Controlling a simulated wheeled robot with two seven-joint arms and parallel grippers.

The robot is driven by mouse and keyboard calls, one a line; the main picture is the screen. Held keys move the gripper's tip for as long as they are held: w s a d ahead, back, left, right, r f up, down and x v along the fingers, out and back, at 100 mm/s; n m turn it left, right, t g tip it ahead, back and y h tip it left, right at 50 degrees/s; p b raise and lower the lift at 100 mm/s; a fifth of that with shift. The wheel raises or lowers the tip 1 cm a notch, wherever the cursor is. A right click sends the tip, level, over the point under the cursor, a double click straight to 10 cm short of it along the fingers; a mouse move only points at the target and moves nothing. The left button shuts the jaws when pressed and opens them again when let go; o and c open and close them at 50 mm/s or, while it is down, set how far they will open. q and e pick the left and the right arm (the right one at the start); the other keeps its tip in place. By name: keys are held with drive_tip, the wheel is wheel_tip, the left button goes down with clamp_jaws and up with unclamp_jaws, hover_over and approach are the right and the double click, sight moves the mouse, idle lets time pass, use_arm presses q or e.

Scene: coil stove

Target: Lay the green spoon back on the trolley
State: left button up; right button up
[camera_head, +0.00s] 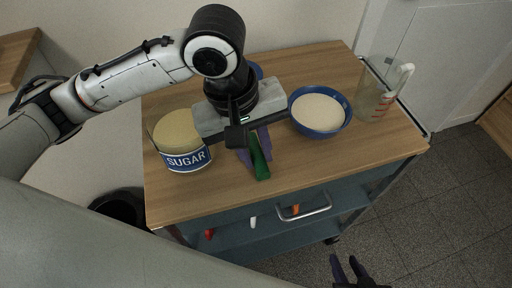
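The green spoon (259,164) shows as a short green length over the wooden trolley top (310,175), between the sugar tin and the blue bowl. The rest of it is hidden under my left gripper. My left gripper (255,154) points down over the trolley, with its dark purple fingers close against both sides of the spoon; it looks shut on it. I cannot tell whether the spoon touches the wood. My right gripper (348,268) is at the bottom edge, in front of the trolley, with its fingers apart and empty.
A sugar tin (187,160) stands left of my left gripper. A blue bowl (320,131) of pale contents and a clear measuring jug (376,100) stand to the right. The front of the trolley top is clear. A metal handle (304,214) is on its front side.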

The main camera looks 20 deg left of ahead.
use_arm(q)
drive_tip(key=o, duration=0.3)
drive_tip(key=shift+r, duration=0.1)
use_arm(e)
drive_tip(key=shift+s+f, duration=0.1)
